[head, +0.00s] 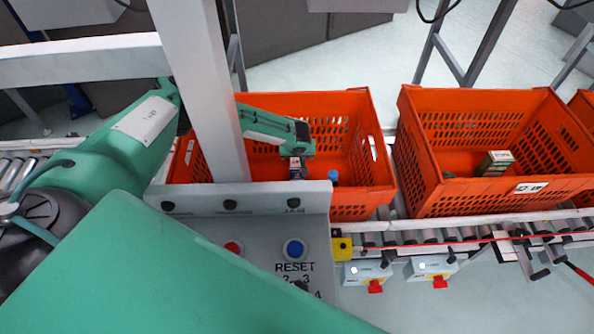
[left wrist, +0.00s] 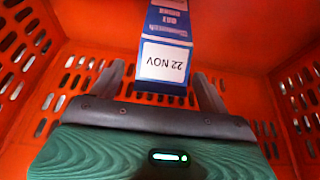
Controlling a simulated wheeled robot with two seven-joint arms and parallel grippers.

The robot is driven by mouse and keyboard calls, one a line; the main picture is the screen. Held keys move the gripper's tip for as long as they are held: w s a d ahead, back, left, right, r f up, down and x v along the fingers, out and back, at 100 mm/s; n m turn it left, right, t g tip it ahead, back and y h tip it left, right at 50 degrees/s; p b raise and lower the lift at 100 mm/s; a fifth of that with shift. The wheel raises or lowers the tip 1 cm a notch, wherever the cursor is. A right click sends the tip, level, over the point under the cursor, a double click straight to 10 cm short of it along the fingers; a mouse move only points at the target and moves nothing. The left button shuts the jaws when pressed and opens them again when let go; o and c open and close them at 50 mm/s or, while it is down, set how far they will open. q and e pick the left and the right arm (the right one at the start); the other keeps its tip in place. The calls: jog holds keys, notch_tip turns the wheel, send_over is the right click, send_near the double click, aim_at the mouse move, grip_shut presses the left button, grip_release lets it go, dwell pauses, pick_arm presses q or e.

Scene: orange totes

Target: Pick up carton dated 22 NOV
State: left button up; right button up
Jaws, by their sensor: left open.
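The carton dated 22 NOV (left wrist: 164,60) is blue with a white label, which reads upside down in the left wrist view. It also shows in the head view (head: 296,173), inside the left orange tote (head: 352,195). My left gripper (left wrist: 160,88) is open, with one finger on each side of the carton's near end in the picture. I see gaps between the fingers and the carton. My right gripper is not in view.
A second orange tote (head: 470,195) to the right holds a green carton (head: 494,163). A grey post (head: 205,90) and a button panel (head: 255,235) stand in front of the left tote.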

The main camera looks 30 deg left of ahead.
pick_arm(q)
jog(key=shift+x, duration=0.75)
grip_shut()
jog(key=shift+r, duration=0.1)
